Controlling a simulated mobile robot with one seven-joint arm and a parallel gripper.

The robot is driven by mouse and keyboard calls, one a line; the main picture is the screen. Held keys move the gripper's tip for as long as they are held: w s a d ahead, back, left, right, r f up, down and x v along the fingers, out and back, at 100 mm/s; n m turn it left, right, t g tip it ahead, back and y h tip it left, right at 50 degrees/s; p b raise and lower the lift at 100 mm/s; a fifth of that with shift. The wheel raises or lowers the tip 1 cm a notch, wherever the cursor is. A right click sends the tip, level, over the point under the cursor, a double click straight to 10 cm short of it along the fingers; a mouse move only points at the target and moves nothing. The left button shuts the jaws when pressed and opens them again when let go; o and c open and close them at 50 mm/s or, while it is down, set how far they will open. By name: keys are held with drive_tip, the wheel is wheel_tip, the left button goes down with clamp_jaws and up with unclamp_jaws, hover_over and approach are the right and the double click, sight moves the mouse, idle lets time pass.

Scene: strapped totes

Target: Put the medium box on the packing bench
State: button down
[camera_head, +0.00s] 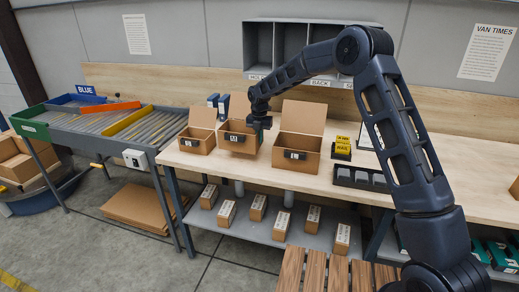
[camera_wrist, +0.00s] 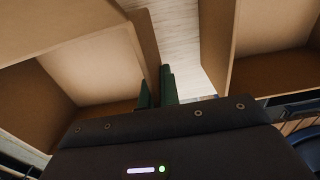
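The medium box (camera_head: 238,139), an open cardboard box with a dark label reading M, is at the bench between the small and large boxes. I cannot tell whether its base touches the top. My gripper (camera_head: 262,122) is at its right side wall. In the wrist view the green fingertips of my gripper (camera_wrist: 157,92) sit close together, one on each side of a cardboard wall of the medium box (camera_wrist: 147,45), and look closed on it. The packing bench (camera_head: 375,190) has a pale wooden top.
The small box (camera_head: 196,143) stands left and the large box (camera_head: 298,155) right, with a narrow gap beside my gripper. A dark tray (camera_head: 358,178) and yellow cards (camera_head: 343,145) stand further right. A roller table (camera_head: 100,122) adjoins the left end. Small parcels (camera_head: 258,207) fill the shelf below.

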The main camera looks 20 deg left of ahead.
drive_tip(key=shift+f, duration=2.8)
drive_tip(key=c, duration=1.6)
unclamp_jaws()
drive_tip(key=shift+f, duration=0.15)
drive_tip(key=shift+c, duration=0.2)
